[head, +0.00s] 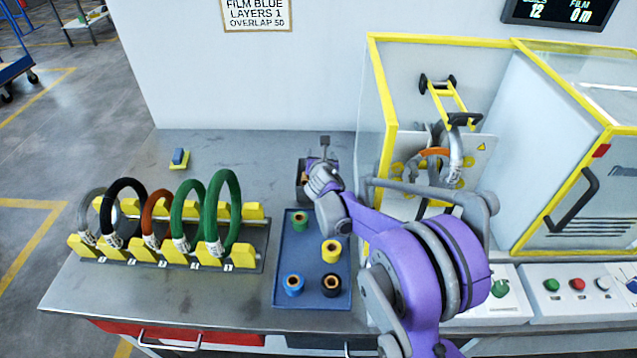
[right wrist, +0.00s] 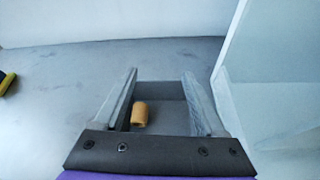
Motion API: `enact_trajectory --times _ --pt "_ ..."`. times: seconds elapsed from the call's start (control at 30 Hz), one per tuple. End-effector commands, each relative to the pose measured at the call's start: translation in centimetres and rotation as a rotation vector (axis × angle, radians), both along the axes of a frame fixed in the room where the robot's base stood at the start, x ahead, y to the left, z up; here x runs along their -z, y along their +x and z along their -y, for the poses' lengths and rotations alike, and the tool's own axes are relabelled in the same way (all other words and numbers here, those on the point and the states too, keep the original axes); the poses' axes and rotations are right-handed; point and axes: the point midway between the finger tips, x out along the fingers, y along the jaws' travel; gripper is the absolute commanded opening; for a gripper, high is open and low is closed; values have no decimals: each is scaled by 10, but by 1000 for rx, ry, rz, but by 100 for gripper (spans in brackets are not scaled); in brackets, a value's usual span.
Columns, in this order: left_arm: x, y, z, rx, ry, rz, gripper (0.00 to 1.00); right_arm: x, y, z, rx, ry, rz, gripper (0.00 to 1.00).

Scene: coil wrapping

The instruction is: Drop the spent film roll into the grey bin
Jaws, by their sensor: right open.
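The spent film roll, a bare tan core (right wrist: 139,114), shows in the right wrist view between my two fingers and lower than them, within the outline of the grey bin (right wrist: 172,93). Whether it rests on the bin floor is hard to tell. In the head view the bin (head: 302,196) stands behind the blue tray, partly hidden by my right gripper (head: 322,150). My right gripper is over the bin with its fingers apart, and they also show in the right wrist view (right wrist: 160,78). The roll is not between the fingertips. My left gripper is out of view.
A blue tray (head: 312,262) holds several film rolls in front of the bin. A rack (head: 170,258) with several coils stands left. The yellow-framed wrapping machine (head: 377,110) is close on the right, with a coil (head: 434,153) inside. The table between rack and bin is clear.

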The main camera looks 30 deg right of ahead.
Motion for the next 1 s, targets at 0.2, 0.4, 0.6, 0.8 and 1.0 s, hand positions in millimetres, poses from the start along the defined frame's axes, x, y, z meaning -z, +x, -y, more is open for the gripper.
enact_trajectory --times 0.2,0.4,0.6,0.8,1.0 --pt "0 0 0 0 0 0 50 -14 -30 -17 -2 0 0 72" --pt "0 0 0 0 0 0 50 -28 -61 -33 -1 -1 0 72" --pt "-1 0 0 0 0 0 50 -37 -80 -42 -1 0 0 72" --pt "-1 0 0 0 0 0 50 -39 -84 -45 0 0 0 72" --pt "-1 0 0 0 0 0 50 -39 -84 -44 0 0 0 72"
